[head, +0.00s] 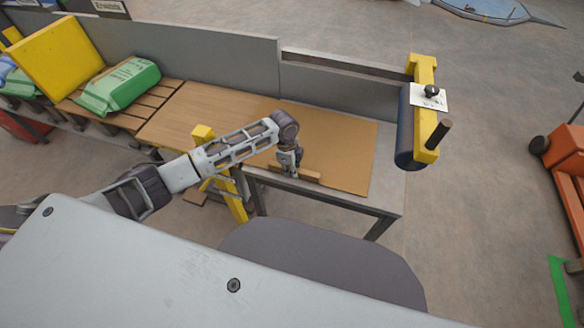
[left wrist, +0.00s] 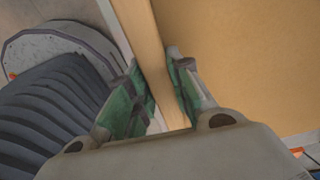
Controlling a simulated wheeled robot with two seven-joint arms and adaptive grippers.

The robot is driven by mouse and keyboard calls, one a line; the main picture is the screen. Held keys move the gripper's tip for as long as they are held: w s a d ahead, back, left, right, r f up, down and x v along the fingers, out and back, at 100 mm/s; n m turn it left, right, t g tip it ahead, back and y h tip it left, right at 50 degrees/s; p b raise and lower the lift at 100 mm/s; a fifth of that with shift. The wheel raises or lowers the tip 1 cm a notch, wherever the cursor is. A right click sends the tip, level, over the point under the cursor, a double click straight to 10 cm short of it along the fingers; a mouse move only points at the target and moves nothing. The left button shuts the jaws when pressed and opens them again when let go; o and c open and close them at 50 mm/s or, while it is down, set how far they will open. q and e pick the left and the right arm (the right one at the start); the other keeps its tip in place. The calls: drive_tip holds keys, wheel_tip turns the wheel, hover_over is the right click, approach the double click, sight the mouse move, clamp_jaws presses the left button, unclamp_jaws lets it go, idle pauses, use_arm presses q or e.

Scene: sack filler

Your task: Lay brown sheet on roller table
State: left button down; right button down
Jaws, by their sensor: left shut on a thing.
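The flat brown sheet (head: 345,152) lies over the right part of the long grey table (head: 388,190), close to its front edge. A narrow wooden strip (head: 308,175) runs along the sheet's near side. My left gripper (head: 289,168) reaches down at that near side and is shut on the strip. In the left wrist view, the green-padded fingers (left wrist: 155,98) sit on both sides of the wooden strip (left wrist: 148,45), with the brown sheet (left wrist: 245,60) to the right. Whether strip and sheet are joined cannot be told. My right gripper is out of view.
A brown surface (head: 205,117) covers the table's middle. A green-and-white sack (head: 120,86) and a yellow panel (head: 57,62) are at left. A yellow post with a dark roller (head: 404,130) stands at the right end. A grey wall (head: 190,50) backs the table.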

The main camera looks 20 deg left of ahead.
use_arm(q)
drive_tip(key=shift+f, duration=0.1)
idle(0.3)
drive_tip(key=c, duration=1.3)
unclamp_jaws()
drive_tip(key=shift+o, duration=0.5)
wheel_tip(320, 180, up, 12)
drive_tip(key=a, duration=0.1)
drive_tip(key=shift+a, duration=0.25)
drive_tip(key=shift+d+f, duration=0.1)
